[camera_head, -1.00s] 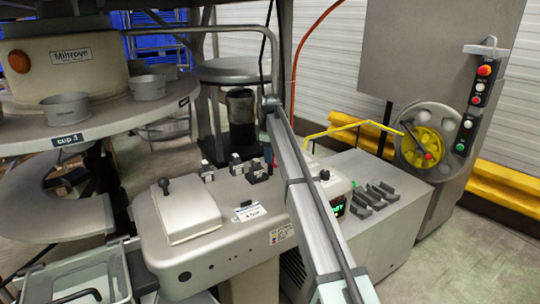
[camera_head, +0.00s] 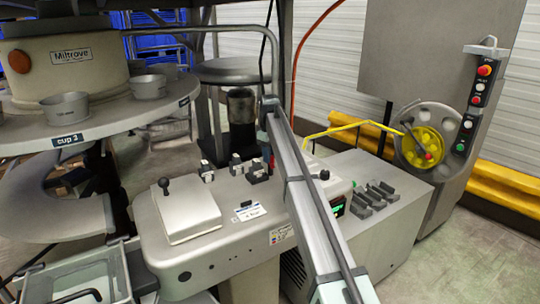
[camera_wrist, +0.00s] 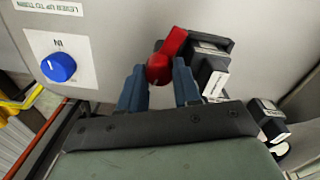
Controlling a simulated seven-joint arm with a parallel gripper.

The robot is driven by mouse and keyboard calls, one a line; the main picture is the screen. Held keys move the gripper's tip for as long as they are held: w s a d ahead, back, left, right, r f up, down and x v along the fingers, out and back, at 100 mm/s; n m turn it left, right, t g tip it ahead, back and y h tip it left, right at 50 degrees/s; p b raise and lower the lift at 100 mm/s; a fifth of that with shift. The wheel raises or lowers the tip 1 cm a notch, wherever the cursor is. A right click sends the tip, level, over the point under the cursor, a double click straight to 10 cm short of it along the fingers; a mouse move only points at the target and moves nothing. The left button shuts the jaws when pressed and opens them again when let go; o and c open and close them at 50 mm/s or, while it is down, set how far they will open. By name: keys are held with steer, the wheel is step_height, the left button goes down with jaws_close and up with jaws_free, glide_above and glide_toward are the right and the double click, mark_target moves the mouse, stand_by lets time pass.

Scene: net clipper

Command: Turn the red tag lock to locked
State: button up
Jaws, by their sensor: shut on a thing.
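The red tag lock (camera_wrist: 172,45) shows in the wrist view as a red lever with a rounded red end. It slants from that end toward the upper right, beside a dark block with white labels. My gripper (camera_wrist: 159,78) has its two blue-grey fingers on either side of the rounded end and is shut on it. In the head view only a small bit of red (camera_head: 271,161) shows beside my arm, which hides most of that spot. The lock's position markings cannot be read.
In the wrist view, a blue knob (camera_wrist: 58,67) is at the left and a labelled dark block (camera_wrist: 213,78) is close to the right finger. In the head view, small dark blocks (camera_head: 257,172) stand on the grey machine. A yellow-hubbed handwheel (camera_head: 428,146) is at the right.

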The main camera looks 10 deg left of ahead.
steer(key=m, duration=1.4)
stand_by(0.6)
steer(key=o, duration=1.1)
steer(key=shift+c, duration=0.2)
steer(key=shift+w+r, duration=0.1)
step_height(320, 180, up, 14)
steer(key=shift+a+f, duration=0.2)
